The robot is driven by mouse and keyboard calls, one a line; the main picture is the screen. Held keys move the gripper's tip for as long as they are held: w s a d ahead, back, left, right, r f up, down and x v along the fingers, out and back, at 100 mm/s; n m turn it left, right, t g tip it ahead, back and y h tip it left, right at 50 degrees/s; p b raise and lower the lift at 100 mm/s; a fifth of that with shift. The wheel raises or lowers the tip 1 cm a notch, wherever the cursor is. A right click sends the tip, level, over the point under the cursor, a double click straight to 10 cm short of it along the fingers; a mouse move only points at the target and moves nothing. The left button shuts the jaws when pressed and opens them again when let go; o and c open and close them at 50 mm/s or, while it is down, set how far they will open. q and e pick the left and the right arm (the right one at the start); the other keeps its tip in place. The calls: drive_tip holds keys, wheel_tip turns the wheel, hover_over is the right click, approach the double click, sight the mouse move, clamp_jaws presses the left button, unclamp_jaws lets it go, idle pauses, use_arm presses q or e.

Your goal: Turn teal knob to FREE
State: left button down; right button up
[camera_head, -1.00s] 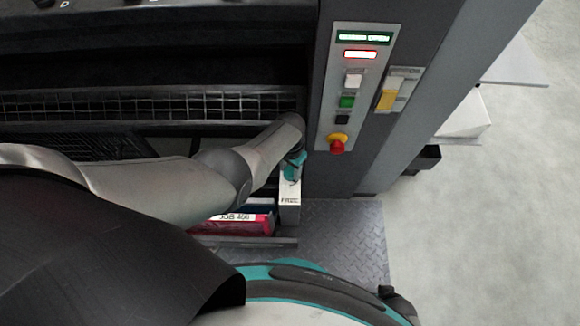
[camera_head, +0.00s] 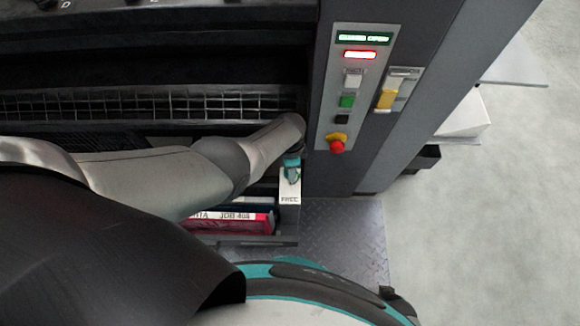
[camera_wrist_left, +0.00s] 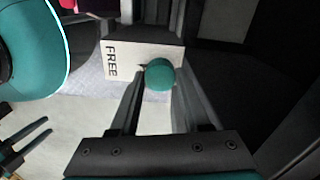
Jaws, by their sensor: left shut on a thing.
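The teal knob (camera_wrist_left: 159,74) sits on a white plate (camera_wrist_left: 120,60) marked FREE. In the left wrist view a small dark pointed mark at the knob's edge points toward the FREE lettering. My left gripper (camera_wrist_left: 158,88) is shut on the knob, one finger on each side. In the head view my left arm reaches in from the left and its wrist hides most of the knob, while the FREE plate (camera_head: 290,188) shows below it. Two dark parallel prongs, apart and empty, at the lower left of the wrist view look like my right gripper (camera_wrist_left: 48,126).
Red job folders (camera_head: 235,223) lie just left of the plate. Metal floor plate (camera_head: 340,235) is clear below.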

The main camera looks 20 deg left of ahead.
drive_tip(key=shift+s+d, duration=0.1)
idle(0.5)
use_arm(q)
drive_tip(key=shift+c, duration=1.8)
unclamp_jaws()
use_arm(e)
drive_tip(key=shift+s, duration=0.15)
use_arm(q)
drive_tip(key=shift+r+p, duration=0.7)
drive_tip(key=shift+p, duration=0.1)
drive_tip(key=shift+r+p, duration=0.7)
drive_tip(key=shift+p, duration=0.05)
wheel_tip(320, 180, up, 5)
drive_tip(key=p, duration=0.5)
drive_tip(key=shift+r+p, duration=0.1)
drive_tip(key=shift+p, duration=0.25)
use_arm(e)
drive_tip(key=s+a+r+g, duration=0.1)
drive_tip(key=s+a+r, duration=0.4)
drive_tip(key=s, duration=0.4)
use_arm(q)
wheel_tip(320, 180, up, 7)
drive_tip(key=p, duration=0.8)
drive_tip(key=shift+r, duration=0.15)
use_arm(e)
wheel_tip(320, 180, up, 9)
drive_tip(key=shift+w, duration=0.45)
